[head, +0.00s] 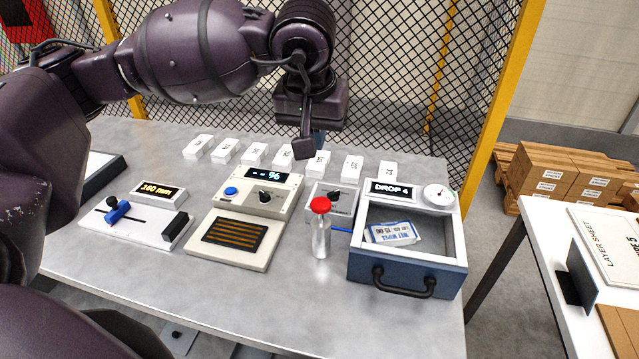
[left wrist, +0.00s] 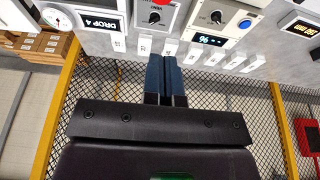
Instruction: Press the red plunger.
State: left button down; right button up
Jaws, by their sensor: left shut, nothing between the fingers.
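The red plunger (head: 321,205) is a round red cap on an upright silver cylinder. It stands on the table in front of the small knob box, just left of the drawer unit. A red patch also shows beyond the fingers in the left wrist view (left wrist: 145,44); it may be the same cap. My left gripper (head: 318,139) is above the back of the table, behind and above the plunger and apart from it. Its two blue fingers are together and empty in the left wrist view (left wrist: 164,68). My right gripper is not in view.
A blue and white drawer unit (head: 405,268) holds a packet. A dial panel (head: 259,193), a slider panel (head: 130,226) and several white number cards (head: 352,166) stand on the table. A mesh fence (head: 400,60) is behind. The table's front strip is clear.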

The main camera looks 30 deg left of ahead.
aim_at(319, 204)
pick_arm(q)
jog(key=x, duration=0.4)
jog(key=p+x, duration=0.1)
jog(key=x, duration=0.7)
jog(key=shift+s+f, duration=0.3)
jog(key=shift+f, duration=1.2)
notch_tip(319, 204, down, 3)
jog(key=b, duration=0.3)
jog(key=shift+r, duration=0.1)
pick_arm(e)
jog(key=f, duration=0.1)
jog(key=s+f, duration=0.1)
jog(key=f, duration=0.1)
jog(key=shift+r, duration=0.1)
